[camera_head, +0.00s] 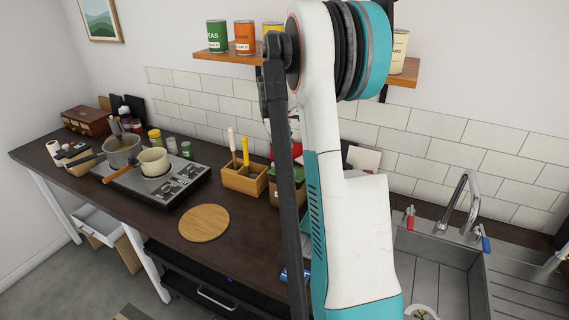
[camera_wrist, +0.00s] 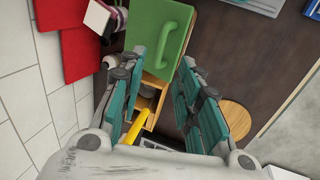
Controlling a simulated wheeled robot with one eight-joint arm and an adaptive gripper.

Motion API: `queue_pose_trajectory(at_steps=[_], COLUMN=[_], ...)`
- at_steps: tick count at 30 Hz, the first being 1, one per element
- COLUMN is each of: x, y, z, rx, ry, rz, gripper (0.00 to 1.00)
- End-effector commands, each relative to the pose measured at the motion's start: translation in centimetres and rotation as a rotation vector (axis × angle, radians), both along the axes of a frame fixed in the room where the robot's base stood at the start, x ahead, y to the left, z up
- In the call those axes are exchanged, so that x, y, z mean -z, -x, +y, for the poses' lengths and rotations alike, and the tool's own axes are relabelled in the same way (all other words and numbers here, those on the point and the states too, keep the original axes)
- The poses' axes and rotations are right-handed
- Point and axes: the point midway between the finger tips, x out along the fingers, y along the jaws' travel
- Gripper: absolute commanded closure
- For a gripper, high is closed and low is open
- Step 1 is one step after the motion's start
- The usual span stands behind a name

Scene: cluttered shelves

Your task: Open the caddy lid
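A green lid (camera_wrist: 178,28) with a raised green handle (camera_wrist: 176,46) shows at the top middle of the wrist view; I take it as the caddy lid. It looks shut. In the head view, a brown box with a greenish top (camera_head: 285,188), probably this caddy, is mostly hidden by my arm. My gripper (camera_wrist: 161,62) is open in the wrist view. Its two fingers are spread on either side of the lid's lower part, with nothing held between them. I cannot tell how far above the lid they are.
A wooden holder (camera_head: 238,181) with upright tools stands left of the caddy. A round board (camera_head: 204,223) lies on the counter, and a hob (camera_head: 170,186) with pots is further left. A sink (camera_head: 432,272) is at right.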

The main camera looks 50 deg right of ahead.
Motion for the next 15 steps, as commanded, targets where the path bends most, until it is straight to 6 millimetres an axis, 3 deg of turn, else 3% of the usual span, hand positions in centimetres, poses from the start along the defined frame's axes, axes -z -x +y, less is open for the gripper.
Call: queue_pose_trajectory(at_steps=[6,15], x=[4.4,7.8], y=[-0.4,-0.7], z=[-1.2,-2.2], rx=[0.0,0.0], ry=[0.0,0.0], rz=[0.0,0.0], gripper=[0.69,0.69])
